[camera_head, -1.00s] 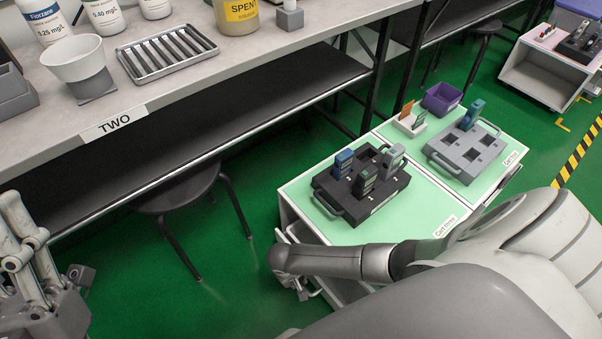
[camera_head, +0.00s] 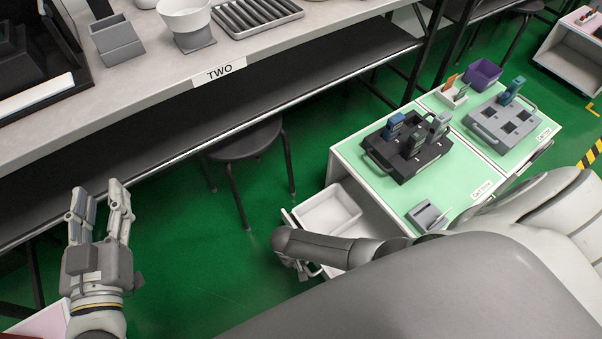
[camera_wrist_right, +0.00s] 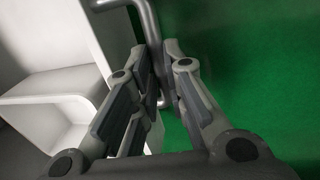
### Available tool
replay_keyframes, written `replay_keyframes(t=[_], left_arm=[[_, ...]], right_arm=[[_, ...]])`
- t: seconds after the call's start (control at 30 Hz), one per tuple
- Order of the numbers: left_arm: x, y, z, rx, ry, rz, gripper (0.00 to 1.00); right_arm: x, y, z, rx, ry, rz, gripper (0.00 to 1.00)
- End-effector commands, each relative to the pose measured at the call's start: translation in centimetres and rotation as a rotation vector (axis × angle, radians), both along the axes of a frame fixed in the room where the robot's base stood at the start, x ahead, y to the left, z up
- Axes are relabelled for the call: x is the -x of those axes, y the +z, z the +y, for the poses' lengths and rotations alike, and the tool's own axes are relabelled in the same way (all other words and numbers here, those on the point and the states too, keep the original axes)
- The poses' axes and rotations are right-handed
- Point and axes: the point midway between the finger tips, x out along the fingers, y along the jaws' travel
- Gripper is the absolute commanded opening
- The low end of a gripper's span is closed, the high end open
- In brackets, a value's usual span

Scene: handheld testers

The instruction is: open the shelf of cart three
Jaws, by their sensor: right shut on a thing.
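Cart three (camera_head: 455,192) is a white cart with a mint-green top and a front label, right of centre in the head view. Its shelf (camera_head: 288,217) is pulled out on the left side, and a white bin (camera_head: 328,212) shows in it. My right gripper (camera_wrist_right: 160,62) is shut on the shelf's grey bar handle (camera_wrist_right: 149,22) in the right wrist view. In the head view my forearm hides most of this gripper and the handle. My left gripper (camera_head: 97,200) is open and empty, over the floor at the left.
A black rack (camera_head: 405,160) with several testers and a small grey holder (camera_head: 427,216) stand on the cart. Another cart (camera_head: 510,150) with a grey rack adjoins it. A stool (camera_head: 243,140) stands under bench TWO (camera_head: 150,80).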

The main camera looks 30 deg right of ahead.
Motion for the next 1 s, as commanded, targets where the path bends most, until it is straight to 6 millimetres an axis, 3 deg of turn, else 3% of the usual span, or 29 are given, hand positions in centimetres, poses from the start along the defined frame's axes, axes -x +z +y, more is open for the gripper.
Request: replay_keyframes(t=[0.57,0.6,0.73,1.0], left_arm=[[0.06,-0.71,0.11,-0.010,0.002,0.037,0.40],[0.06,-0.70,0.11,-0.010,0.002,0.037,0.40],[0.07,-0.69,0.10,-0.010,0.002,0.037,0.40],[0.05,-0.66,0.12,-0.009,0.002,0.035,0.40]], right_arm=[[0.04,0.00,0.56,-0.001,0.001,0.000,0.00],[0.04,0.00,0.56,-0.001,0.001,0.000,0.17],[0.04,0.00,0.54,-0.001,0.001,0.000,0.34],[0.02,0.01,0.49,0.000,0.000,0.000,0.34]])
